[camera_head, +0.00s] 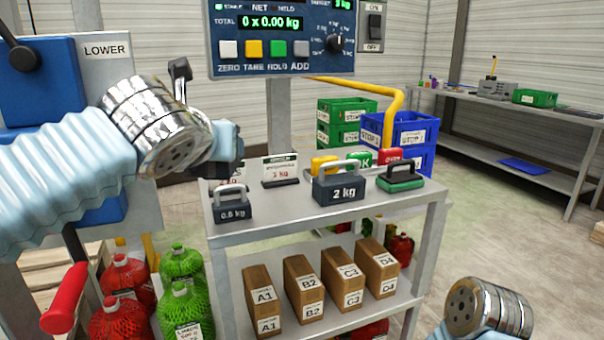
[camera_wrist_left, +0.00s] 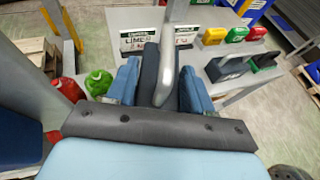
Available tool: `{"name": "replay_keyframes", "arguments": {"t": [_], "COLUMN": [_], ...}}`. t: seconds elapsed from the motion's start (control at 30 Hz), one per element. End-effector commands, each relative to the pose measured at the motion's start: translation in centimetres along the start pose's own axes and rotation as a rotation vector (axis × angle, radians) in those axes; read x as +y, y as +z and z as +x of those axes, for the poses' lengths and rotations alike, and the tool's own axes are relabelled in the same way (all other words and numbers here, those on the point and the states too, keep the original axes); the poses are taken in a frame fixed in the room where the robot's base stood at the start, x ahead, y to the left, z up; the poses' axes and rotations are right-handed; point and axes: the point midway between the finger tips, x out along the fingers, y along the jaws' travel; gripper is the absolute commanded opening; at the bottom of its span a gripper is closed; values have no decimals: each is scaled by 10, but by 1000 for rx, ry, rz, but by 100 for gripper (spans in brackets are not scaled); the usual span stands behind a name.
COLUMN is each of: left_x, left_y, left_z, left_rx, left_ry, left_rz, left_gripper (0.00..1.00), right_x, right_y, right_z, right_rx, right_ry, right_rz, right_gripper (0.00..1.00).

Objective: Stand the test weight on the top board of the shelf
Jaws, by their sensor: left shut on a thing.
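A dark test weight (camera_head: 233,211) with a silver handle and a small, hard-to-read kg label is at the front left corner of the shelf's top board (camera_head: 290,218). My left gripper (camera_head: 226,165) is directly above it. In the left wrist view the silver handle (camera_wrist_left: 166,75) stands between the two blue fingers of the left gripper (camera_wrist_left: 163,92), with the dark body beside it; the gripper is shut on the weight. Whether the weight's base touches the board cannot be told. A larger 2 kg weight (camera_head: 340,189) stands upright to its right. My right gripper is out of view.
A green weight-like block (camera_head: 400,180) is right of the 2 kg weight. Small signs (camera_head: 280,170) and yellow, green and red pieces stand behind. Brown boxes (camera_head: 302,285) fill the lower board. A display panel (camera_head: 283,40) hangs above. Bagged fruit (camera_head: 182,300) is at left.

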Motion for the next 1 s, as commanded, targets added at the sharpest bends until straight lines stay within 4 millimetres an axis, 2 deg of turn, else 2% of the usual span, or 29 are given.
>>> {"name": "replay_keyframes", "arguments": {"t": [0.17, 0.53, 0.7, 1.0], "left_x": [-7, -61, -75, -86], "left_y": [1, -10, -33, -46], "left_z": [8, 83, 111, 131], "left_rx": [-4, -1, -2, -5], "left_ry": [-2, -2, 0, -1], "left_rz": [1, 3, 2, -1], "left_gripper": [0, 0, 0, 0], "right_x": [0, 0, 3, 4], "right_y": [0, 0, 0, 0], "right_z": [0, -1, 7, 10], "right_rx": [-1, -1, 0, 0], "right_ry": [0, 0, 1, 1], "right_rz": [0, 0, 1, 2], "right_gripper": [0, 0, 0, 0]}}
